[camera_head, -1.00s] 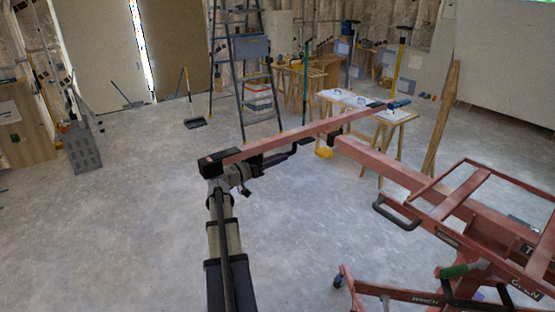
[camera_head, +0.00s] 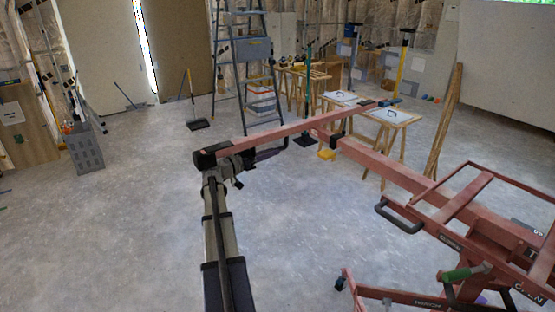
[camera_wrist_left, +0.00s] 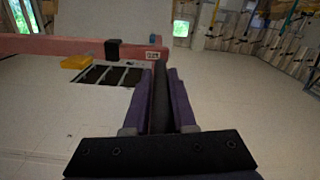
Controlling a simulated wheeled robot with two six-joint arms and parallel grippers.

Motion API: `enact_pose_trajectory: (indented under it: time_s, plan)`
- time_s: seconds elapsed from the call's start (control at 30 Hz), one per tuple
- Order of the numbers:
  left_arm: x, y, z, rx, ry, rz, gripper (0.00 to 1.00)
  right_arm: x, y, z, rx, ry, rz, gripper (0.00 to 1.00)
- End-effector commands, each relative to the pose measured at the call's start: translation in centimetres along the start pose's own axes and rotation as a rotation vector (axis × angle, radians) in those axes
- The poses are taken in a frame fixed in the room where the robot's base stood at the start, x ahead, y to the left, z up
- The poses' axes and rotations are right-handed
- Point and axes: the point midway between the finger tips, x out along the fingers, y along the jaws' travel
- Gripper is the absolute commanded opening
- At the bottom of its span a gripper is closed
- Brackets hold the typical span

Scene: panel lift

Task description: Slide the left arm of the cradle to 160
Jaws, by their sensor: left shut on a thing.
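The red cradle's long crossbar (camera_head: 290,130) runs from a black end block at the left to the back right. The thick red beam (camera_head: 385,165) reaches toward it and carries a black clamp (camera_head: 335,140). My left gripper (camera_head: 270,153) is at the crossbar's left end, shut on a dark handle (camera_head: 283,146). In the left wrist view, the purple fingers of my gripper (camera_wrist_left: 161,95) close around the dark handle (camera_wrist_left: 160,85). A red bar (camera_wrist_left: 60,45) there bears a small white label (camera_wrist_left: 152,55), too small to read surely. My right gripper is out of view.
The red lift frame (camera_head: 480,210) with a green grip (camera_head: 465,272) fills the lower right. A ladder (camera_head: 245,60) and worktables (camera_head: 390,115) stand behind. A yellow block (camera_head: 326,154) shows below the beam.

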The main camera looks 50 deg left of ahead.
Motion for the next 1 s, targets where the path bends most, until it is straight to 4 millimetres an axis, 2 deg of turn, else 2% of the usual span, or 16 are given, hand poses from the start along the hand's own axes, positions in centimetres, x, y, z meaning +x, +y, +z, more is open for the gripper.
enact_pose_trajectory:
  time_s: [0.03,0.2,0.43,0.6,0.93,0.97,1.0]
  plan:
    - [0.1,-2.0,-0.4,-0.001,0.001,-0.002,0.0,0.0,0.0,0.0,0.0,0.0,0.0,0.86]
    - [0.1,-6.8,-1.4,-0.001,0.001,-0.003,0.0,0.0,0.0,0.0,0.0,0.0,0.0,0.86]
    - [0.1,-12.0,-2.4,-0.001,0.001,-0.002,0.0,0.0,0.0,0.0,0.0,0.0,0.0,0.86]
    - [0.0,-13.4,-2.7,-0.001,0.001,-0.001,0.0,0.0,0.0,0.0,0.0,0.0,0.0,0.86]
    - [0.0,-13.4,-2.6,-0.001,0.0,0.0,0.0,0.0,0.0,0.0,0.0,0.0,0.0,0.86]
    - [0.0,-13.3,-2.6,-0.001,0.0,0.0,0.27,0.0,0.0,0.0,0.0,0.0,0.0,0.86]
    - [0.0,-13.3,-2.6,-0.001,0.0,0.0,0.32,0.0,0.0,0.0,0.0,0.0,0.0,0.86]
